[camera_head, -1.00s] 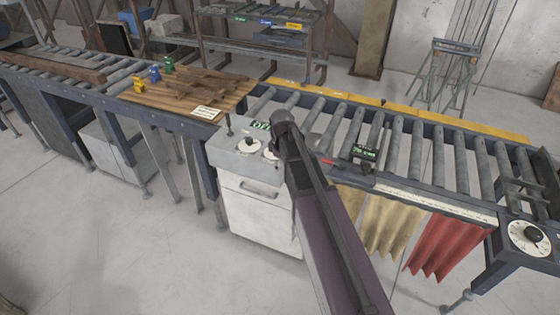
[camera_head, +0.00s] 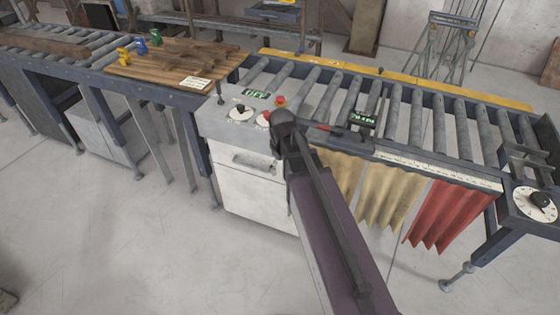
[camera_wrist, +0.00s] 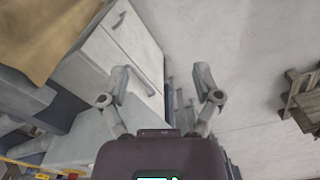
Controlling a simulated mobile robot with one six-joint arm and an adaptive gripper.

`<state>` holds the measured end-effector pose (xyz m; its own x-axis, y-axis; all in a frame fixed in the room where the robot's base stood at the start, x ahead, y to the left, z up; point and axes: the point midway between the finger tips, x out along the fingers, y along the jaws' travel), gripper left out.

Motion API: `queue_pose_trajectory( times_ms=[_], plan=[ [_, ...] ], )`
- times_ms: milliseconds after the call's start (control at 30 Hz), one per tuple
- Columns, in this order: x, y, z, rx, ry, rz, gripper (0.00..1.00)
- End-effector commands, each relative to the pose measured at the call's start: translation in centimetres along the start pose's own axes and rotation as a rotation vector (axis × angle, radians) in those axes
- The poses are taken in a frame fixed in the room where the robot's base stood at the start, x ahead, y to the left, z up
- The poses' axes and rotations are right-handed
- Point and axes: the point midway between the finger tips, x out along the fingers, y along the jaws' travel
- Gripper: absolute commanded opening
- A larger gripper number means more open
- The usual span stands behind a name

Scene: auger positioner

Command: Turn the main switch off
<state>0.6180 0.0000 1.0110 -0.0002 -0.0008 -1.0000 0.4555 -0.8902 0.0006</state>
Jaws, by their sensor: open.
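A grey control box (camera_head: 215,128) tops a white cabinet at the front of the roller table. It bears a white dial with a black knob (camera_head: 240,112) and a second dial with a red knob (camera_head: 263,119), partly covered by my arm. A small dark display (camera_head: 256,94) with green letters, seemingly OFF, and a red button (camera_head: 281,101) sit behind them. I cannot tell which control is the main switch. In the wrist view, my gripper (camera_wrist: 161,80) is open and empty, its two fingers wide apart. In the head view my arm hides the fingers.
The white cabinet (camera_head: 240,190) has a handle; it also shows in the wrist view (camera_wrist: 105,50). A wooden board (camera_head: 170,65) with small coloured figures lies left. A second display (camera_head: 362,119) and another black-knobbed dial (camera_head: 535,203) are right. Floor in front is clear.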

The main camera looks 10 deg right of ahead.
Motion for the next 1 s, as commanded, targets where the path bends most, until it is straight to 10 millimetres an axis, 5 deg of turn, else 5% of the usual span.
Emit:
queue_pose_trajectory(
  times_ms=[600,1000],
  plan=[
    [5.5,-2.5,4.8,0.305,0.000,0.000,0.82],
    [6.8,-3.2,6.2,0.413,0.000,0.000,0.82]
  ],
)
